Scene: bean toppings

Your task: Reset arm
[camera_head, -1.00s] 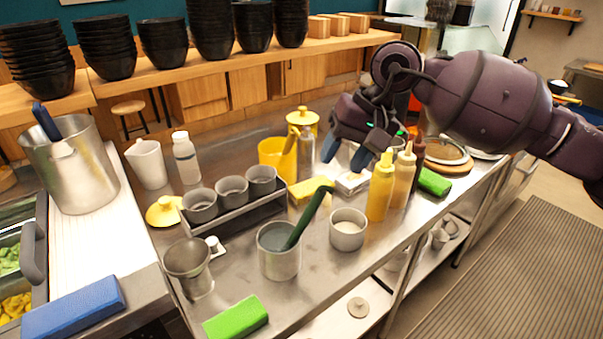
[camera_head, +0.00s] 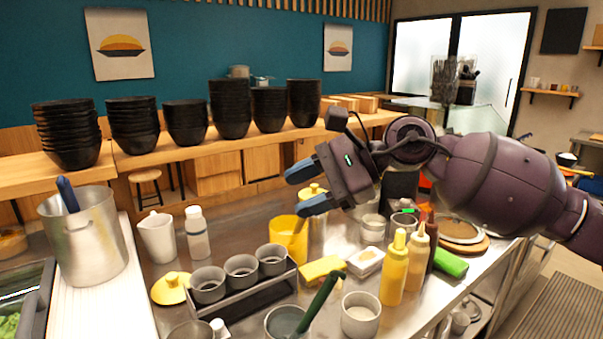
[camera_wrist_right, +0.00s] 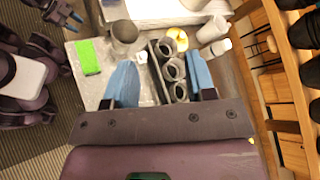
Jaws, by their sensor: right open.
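My right gripper (camera_head: 306,190) reaches in from the right in the head view, above the steel counter. Its two blue fingers are apart and point left, with nothing between them. In the right wrist view the open fingers (camera_wrist_right: 163,85) frame a rack of grey cups that lies below, apart from them. My left gripper is not in the head view. Part of a dark jointed arm with small fingers (camera_wrist_right: 62,12) shows at the top left of the right wrist view; it looks like my left one, but its opening is unclear.
The steel counter holds a three-cup rack (camera_head: 243,296), a yellow container (camera_head: 284,238), sauce bottles (camera_head: 394,268), a white cup (camera_head: 360,315) and a green-handled tool (camera_head: 322,300). A steel pot (camera_head: 84,245) stands left. Black bowl stacks (camera_head: 230,108) line the wooden shelf behind. Space around the raised gripper is clear.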

